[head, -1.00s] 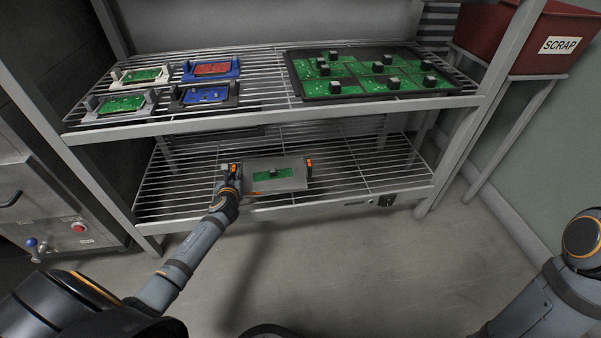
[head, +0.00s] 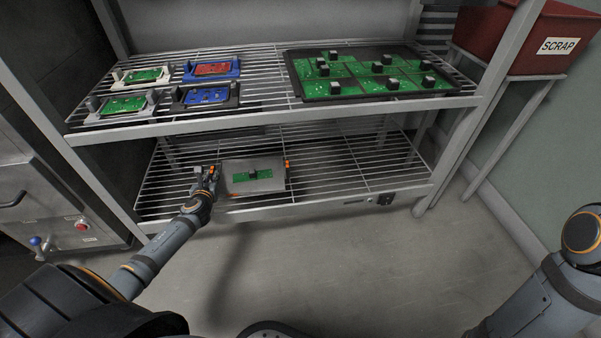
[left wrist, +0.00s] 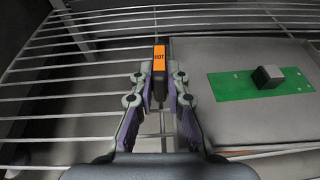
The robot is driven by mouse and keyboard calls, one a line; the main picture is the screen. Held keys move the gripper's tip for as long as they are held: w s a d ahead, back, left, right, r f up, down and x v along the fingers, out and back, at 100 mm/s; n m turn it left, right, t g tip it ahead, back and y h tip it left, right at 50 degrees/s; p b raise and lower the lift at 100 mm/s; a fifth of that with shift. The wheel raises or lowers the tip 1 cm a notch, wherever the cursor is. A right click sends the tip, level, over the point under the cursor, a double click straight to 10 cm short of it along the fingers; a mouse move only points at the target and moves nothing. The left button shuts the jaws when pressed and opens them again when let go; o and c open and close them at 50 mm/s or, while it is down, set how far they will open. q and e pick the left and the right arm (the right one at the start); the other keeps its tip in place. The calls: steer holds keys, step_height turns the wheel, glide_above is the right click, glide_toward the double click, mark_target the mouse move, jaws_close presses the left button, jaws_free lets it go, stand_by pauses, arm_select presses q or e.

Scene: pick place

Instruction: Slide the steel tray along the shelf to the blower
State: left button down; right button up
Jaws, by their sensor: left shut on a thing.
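The steel tray (head: 262,186) lies flat on the lower wire shelf (head: 345,170), left of its middle. It carries a green board (head: 243,176) with a dark block on it. An orange-marked handle (head: 287,164) shows at its right side. My left gripper (head: 211,173) is at the tray's left side. In the left wrist view its fingers (left wrist: 160,95) are shut around the left handle (left wrist: 159,60), labelled HOT, and the tray (left wrist: 200,65) lies to the right. I cannot make out a blower for certain. My right gripper is out of view; only that arm shows.
Above, the upper shelf (head: 262,110) holds several small boards in fixtures at left and a large black tray (head: 437,92) of green boards at right. Shelf posts stand at both ends. The lower shelf is clear right of the tray. A red SCRAP bin (head: 500,40) stands far right.

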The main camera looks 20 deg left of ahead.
arm_select(q)
steer(key=shift+s+a, duration=0.45)
steer(key=shift+a, duration=0.25)
steer(key=shift+s+a, duration=0.4)
steer(key=shift+a, duration=0.25)
steer(key=shift+s+a, duration=0.45)
steer(key=shift+a, duration=0.25)
steer(key=shift+s+a+b, duration=0.25)
steer(key=shift+s+a, duration=0.25)
steer(key=shift+a, duration=0.3)
steer(key=shift+s+a+b, duration=0.25)
steer(key=shift+s+a, duration=0.2)
steer(key=shift+a, duration=0.3)
steer(key=shift+s+a+b, duration=0.25)
steer(key=shift+s+a, duration=0.25)
steer(key=shift+a, duration=0.3)
steer(key=c, duration=1.3)
jaws_free()
steer(key=v, duration=0.6)
steer(key=shift+s+r, duration=0.1)
steer(key=shift+s, duration=0.15)
steer(key=shift+s+d+r, duration=0.1)
steer(key=shift+s+d, duration=0.2)
steer(key=shift+d, duration=0.1)
